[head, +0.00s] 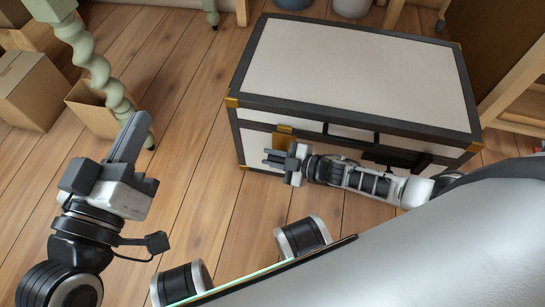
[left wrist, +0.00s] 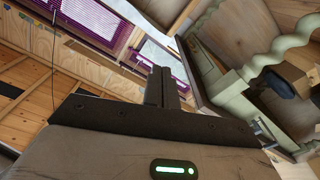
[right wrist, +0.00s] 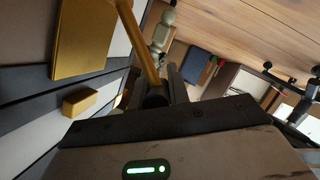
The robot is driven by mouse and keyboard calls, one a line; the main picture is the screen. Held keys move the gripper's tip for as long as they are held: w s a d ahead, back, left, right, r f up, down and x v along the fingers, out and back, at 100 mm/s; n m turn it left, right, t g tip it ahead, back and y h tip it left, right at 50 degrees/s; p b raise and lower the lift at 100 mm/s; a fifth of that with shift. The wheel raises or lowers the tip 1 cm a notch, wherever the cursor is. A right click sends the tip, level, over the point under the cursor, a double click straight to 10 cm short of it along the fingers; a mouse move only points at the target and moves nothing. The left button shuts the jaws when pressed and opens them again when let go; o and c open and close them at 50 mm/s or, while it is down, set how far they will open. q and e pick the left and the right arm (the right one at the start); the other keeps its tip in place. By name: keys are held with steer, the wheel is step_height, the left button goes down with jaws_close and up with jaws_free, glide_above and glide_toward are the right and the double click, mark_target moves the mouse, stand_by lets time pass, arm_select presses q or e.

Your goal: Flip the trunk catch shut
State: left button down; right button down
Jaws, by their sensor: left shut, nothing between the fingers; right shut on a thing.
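The trunk (head: 350,70) has a pale lid, black edging and brass corners, and its lid is down. Its brass catch plate (head: 285,130) shows on the front, left of the black handle. In the right wrist view a brass catch arm (right wrist: 140,42) slants down to my fingers beside the brass plate (right wrist: 85,38). A small brass block (right wrist: 80,102) sits apart from the arm on the trunk's front. My right gripper (head: 274,158) is at the trunk's front, shut on the catch arm's end, seen also in the right wrist view (right wrist: 165,88). My left gripper (head: 132,130) is shut, empty, away from the trunk.
Cardboard boxes (head: 32,90) and a pale green twisted post (head: 95,65) stand at the left. Grey pots (head: 350,6) are behind the trunk, and a wooden frame (head: 515,95) is at its right. Bare plank floor (head: 195,120) lies between my left gripper and the trunk.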

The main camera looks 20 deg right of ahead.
steer(key=shift+w+d, duration=0.15)
steer(key=shift+d, duration=0.05)
steer(key=c, duration=1.4)
jaws_free()
steer(key=shift+o, duration=0.4)
steer(key=shift+a, duration=0.1)
steer(key=shift+s+d+r, duration=0.15)
steer(key=shift+s+d, duration=0.1)
steer(key=shift+s, duration=0.1)
steer(key=p+v, duration=0.2)
steer(key=v, duration=0.1)
steer(key=shift+r, duration=0.1)
arm_select(q)
steer(key=f+p, duration=0.1)
steer(key=f+g+y+p, duration=0.1)
steer(key=s+f+g+y+p, duration=0.1)
steer(key=shift+s+a+p, duration=0.1)
steer(key=shift+a+p, duration=0.2)
steer(key=shift+a, duration=0.1)
arm_select(e)
steer(key=v, duration=1.2)
